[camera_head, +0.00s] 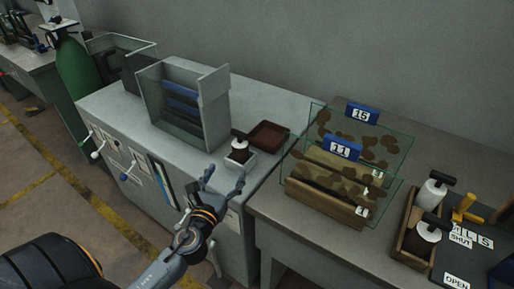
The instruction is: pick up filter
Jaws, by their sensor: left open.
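I see no label that names the filter. The nearest item to my left gripper (223,181) is a small white square holder with a dark top and a black handle (239,154), near the front edge of the grey cabinet. My left gripper is open and empty, its fingers pointing up toward this item, just in front of it in the picture. Whether they touch cannot be told. Similar white pieces with black handles (434,191) stand in a wooden tray (404,246) at the right. My right gripper is not in view.
A brown tray (270,136) lies behind the small holder. A clear-sided rack with blue plates (183,105) stands to its left. Glass panels with blue number tags (362,112) and wooden bases (327,203) stand on the right table. A green cylinder (77,66) is at the left.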

